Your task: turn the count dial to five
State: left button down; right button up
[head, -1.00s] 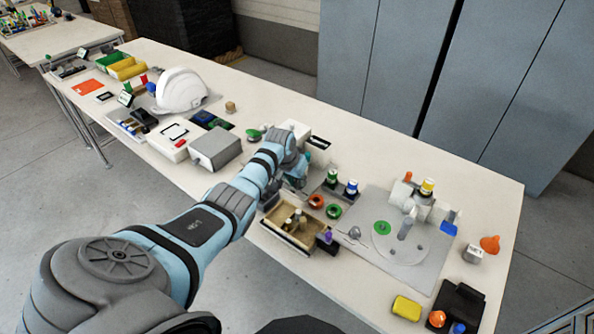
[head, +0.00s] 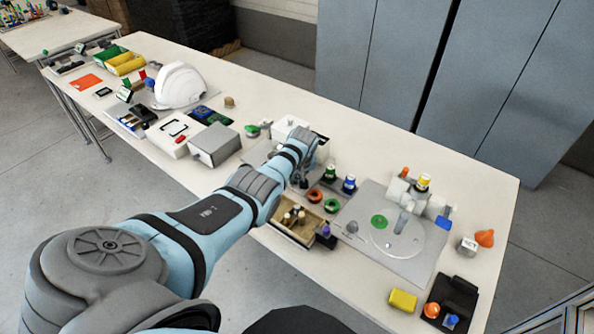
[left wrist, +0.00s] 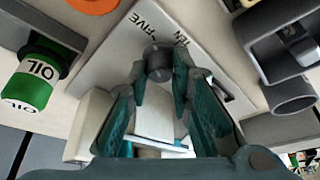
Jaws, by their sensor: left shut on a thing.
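The count dial shows in the left wrist view as a dark grey round knob (left wrist: 158,62) on a pale plate (left wrist: 187,25). The plate carries the printed words FIVE and TEN near its top and another dark mark at right, partly covered. My left gripper (left wrist: 158,75) is shut on the knob, with a teal finger on each side. I cannot tell which mark the dial points at. In the head view my left arm reaches over the table's middle and its wrist (head: 303,148) hides the dial. My right gripper is not in view.
A green OIL bottle (left wrist: 33,82) stands close at left of the gripper in the wrist view; a grey holder (left wrist: 280,45) is at right. In the head view an open tan box (head: 287,232), orange and green rings and a grey plate (head: 370,230) lie nearby.

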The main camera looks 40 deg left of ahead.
pick_arm(q)
jog(key=shift+r, duration=0.1)
dwell(0.3)
jog(key=c, duration=1.4)
grip_release()
jog(key=shift+c, duration=0.2)
jog(key=v, duration=1.2)
jog(key=shift+a, duration=0.1)
